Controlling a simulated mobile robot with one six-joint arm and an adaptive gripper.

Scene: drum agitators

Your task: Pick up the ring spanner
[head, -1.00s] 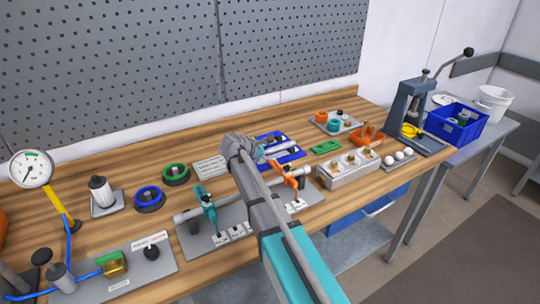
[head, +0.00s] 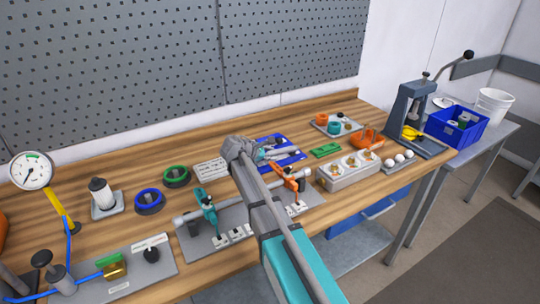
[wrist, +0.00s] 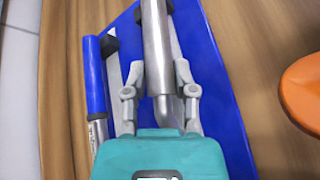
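A blue tray (head: 294,160) with tools on it lies near the back of the wooden bench; the wrist view shows its blue surface (wrist: 222,110). A thick silver shaft (wrist: 156,40) with a bent lower end lies on it. I cannot tell for sure whether this is the ring spanner, as its ends are cut off or hidden. My gripper (wrist: 160,68) is open over the tray, one finger on each side of the shaft, with no clear grip.
A blue-handled tool (wrist: 94,75) lies close left of my gripper, and an orange thing (wrist: 304,90) is at right. Teal (head: 207,208) and orange (head: 290,177) clamps stand in front of the tray. A green block (head: 326,150) sits to its right.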

